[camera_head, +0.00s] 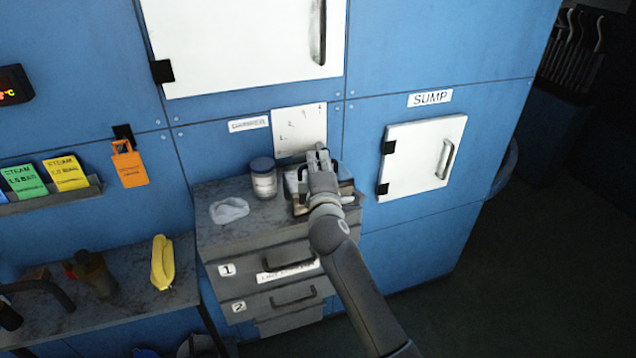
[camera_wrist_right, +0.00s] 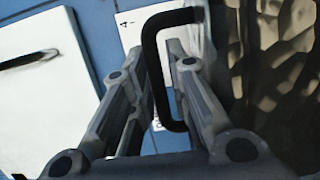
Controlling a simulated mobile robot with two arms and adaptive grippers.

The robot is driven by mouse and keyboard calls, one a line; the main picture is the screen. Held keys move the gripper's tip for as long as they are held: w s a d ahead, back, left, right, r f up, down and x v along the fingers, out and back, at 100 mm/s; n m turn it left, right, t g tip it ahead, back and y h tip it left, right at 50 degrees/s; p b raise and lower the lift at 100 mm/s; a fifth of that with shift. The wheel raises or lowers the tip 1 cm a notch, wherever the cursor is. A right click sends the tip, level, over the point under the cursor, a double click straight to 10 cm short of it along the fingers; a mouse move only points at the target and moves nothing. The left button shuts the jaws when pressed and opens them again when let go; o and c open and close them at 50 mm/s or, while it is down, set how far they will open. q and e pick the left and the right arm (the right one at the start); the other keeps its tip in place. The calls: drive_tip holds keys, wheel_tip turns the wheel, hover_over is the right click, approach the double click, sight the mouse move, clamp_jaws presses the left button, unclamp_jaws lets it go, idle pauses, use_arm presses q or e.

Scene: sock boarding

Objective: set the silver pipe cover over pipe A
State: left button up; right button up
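My right gripper (camera_head: 318,158) is over the back right of a grey drawer cabinet, at a silvery and dark object (camera_head: 297,188) largely hidden by the gripper. In the right wrist view a crinkled, foil-like surface (camera_wrist_right: 275,75) fills the right side; it may be the silver pipe cover. A black handle (camera_wrist_right: 152,75) runs between the right gripper's fingers (camera_wrist_right: 160,60). The fingers are apart, with a gap beside the handle bar. My left gripper is out of view.
The drawer cabinet (camera_head: 222,245) also carries a lidded jar (camera_head: 263,180) and a crumpled pale item (camera_head: 229,209). A yellow object (camera_head: 162,262) lies on the lower bench (camera_head: 130,310). Blue panels with white doors (camera_head: 425,160) stand behind. Dark floor is clear at the right.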

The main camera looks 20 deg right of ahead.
drive_tip(key=shift+s, duration=0.1)
clamp_jaws()
drive_tip(key=shift+r, duration=0.1)
idle(0.3)
